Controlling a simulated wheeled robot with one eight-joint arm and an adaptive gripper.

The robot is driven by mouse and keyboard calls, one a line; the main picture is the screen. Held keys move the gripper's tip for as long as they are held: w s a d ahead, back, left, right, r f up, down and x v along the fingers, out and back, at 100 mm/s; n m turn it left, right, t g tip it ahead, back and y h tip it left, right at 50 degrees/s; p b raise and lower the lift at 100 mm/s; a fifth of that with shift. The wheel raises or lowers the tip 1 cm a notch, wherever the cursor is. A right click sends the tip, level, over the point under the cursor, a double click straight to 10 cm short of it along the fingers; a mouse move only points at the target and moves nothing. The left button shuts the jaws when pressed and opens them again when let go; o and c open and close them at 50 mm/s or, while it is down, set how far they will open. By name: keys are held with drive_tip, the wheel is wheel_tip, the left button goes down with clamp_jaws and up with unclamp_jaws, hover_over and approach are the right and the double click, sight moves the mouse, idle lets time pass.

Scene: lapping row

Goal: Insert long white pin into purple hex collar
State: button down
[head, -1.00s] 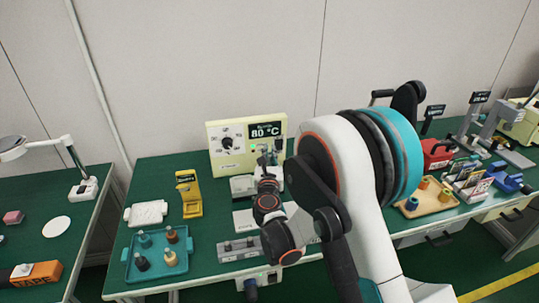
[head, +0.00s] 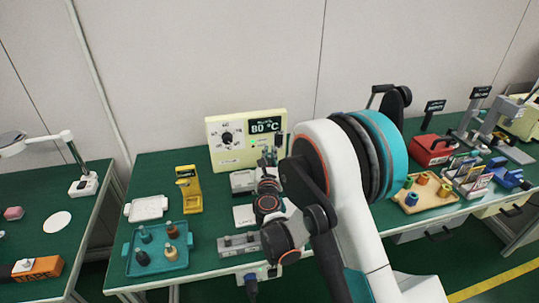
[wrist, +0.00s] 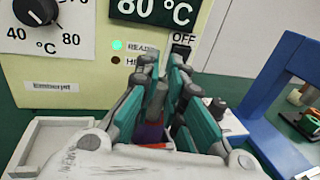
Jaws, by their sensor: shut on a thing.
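My gripper (head: 268,158) is in front of the cream heater panel in the head view, reaching forward over the bench. In the wrist view its teal fingers (wrist: 163,85) are closed around a grey rod-like thing (wrist: 160,98), which looks like the long pin in shade. A small purple patch (wrist: 150,132) shows low between the fingers, with a bit of orange-red beside it. It may be part of the purple hex collar, but its shape is mostly hidden. I cannot tell whether the rod touches it or sits in it.
The cream heater panel (head: 232,155) reads 80 °C and stands close behind my gripper. Nearby are a yellow stand (head: 190,200), a white tray (head: 147,208), a teal tray (head: 135,270) with several pegs and a grey block (head: 240,243). A blue frame (wrist: 280,75) is at right.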

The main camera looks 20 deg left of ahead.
drive_tip(key=shift+f, duration=0.15)
drive_tip(key=c, duration=1.5)
unclamp_jaws()
drive_tip(key=shift+c, duration=0.2)
wheel_tip(320, 180, up, 10)
